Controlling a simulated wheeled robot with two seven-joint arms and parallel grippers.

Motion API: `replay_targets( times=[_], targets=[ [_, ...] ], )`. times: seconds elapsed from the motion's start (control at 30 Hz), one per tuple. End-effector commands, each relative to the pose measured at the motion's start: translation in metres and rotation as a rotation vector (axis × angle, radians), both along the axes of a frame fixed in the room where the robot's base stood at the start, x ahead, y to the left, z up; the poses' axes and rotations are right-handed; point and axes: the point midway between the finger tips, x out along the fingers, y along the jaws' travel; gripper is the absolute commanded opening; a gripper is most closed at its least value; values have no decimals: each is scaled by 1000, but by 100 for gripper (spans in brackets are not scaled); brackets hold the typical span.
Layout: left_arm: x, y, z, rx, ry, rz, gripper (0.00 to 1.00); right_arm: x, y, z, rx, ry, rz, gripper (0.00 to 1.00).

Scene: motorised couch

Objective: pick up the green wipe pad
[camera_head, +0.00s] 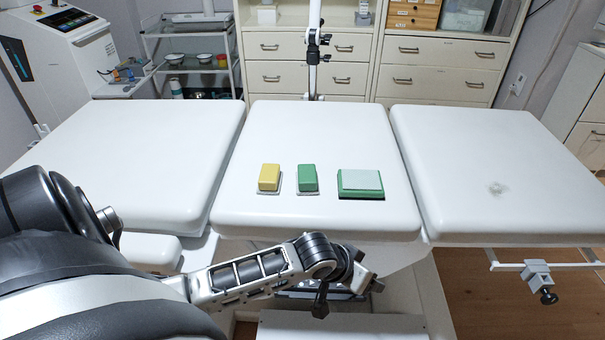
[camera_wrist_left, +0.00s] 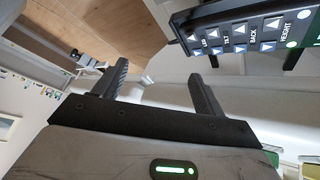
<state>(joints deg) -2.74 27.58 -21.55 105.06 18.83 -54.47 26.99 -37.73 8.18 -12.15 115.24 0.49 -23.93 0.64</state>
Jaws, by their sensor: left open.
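A green pad (camera_head: 308,178) sits on a small pale base on the couch's middle section, between a yellow pad (camera_head: 269,177) on a similar base and a green block or tray with a pale top (camera_head: 360,181). My left arm reaches in from the left, and its gripper end (camera_head: 368,280) is low, in front of the couch's front edge and below the pads. In the left wrist view my left gripper (camera_wrist_left: 158,72) has its two fingers apart with nothing between them. My right gripper is not in view.
A button panel (camera_wrist_left: 250,35) is close to the gripper in the wrist view. A clamp (camera_head: 538,275) hangs on the right rail. The middle section behind the pads is clear.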

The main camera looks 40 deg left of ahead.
Motion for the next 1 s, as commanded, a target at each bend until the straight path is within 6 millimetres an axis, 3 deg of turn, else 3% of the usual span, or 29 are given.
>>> replay_targets(
  times=[0.03,0.1,0.23,0.4,0.57,0.73,1.0],
  targets=[
    [24,23,17,25,27,51,71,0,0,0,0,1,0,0],
    [46,53,38,47,88,144,71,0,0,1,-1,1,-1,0],
    [76,115,89,86,177,360,71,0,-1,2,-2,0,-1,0],
    [88,182,157,104,249,634,71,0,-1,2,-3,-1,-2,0],
    [84,215,195,99,283,790,71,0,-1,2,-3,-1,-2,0],
    [85,226,193,94,296,837,71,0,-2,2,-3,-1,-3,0],
    [100,241,139,96,297,835,71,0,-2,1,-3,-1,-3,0]
  ],
)
